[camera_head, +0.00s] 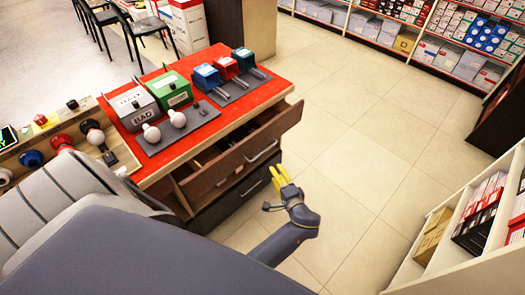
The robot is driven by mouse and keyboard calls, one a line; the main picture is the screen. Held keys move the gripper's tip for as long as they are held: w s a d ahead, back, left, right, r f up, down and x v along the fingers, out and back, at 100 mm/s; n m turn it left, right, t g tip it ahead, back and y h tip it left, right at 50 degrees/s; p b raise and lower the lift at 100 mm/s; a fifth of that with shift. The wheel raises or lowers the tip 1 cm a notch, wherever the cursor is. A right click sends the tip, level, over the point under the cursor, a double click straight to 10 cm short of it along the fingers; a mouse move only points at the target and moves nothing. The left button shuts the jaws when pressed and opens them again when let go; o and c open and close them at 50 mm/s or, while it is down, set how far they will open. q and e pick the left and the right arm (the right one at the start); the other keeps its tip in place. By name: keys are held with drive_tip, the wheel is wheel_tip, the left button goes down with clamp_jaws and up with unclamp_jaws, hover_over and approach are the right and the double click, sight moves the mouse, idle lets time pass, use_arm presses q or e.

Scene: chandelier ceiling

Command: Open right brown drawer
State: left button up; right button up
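The red-topped counter (285,86) has a brown drawer front (284,127) on its right-facing side. This drawer stands pulled out, with a dark gap showing behind its front. A pale bar handle (262,152) is on the front. Farther left, more brown drawer front (207,187) shows; I cannot tell whether it is a separate drawer. My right gripper is not in view.
A dark lower drawer (235,201) sits under the brown one. On the counter are bulbs on a grey mat (171,147) and several coloured boxes (172,90). Shelves (437,232) stand at the right. The tiled floor (360,150) between is clear.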

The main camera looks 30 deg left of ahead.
sight(264, 152)
use_arm(q)
drive_tip(key=x, duration=1.4)
drive_tip(key=shift+r, duration=0.1)
drive_tip(key=shift+c, duration=0.3)
clamp_jaws()
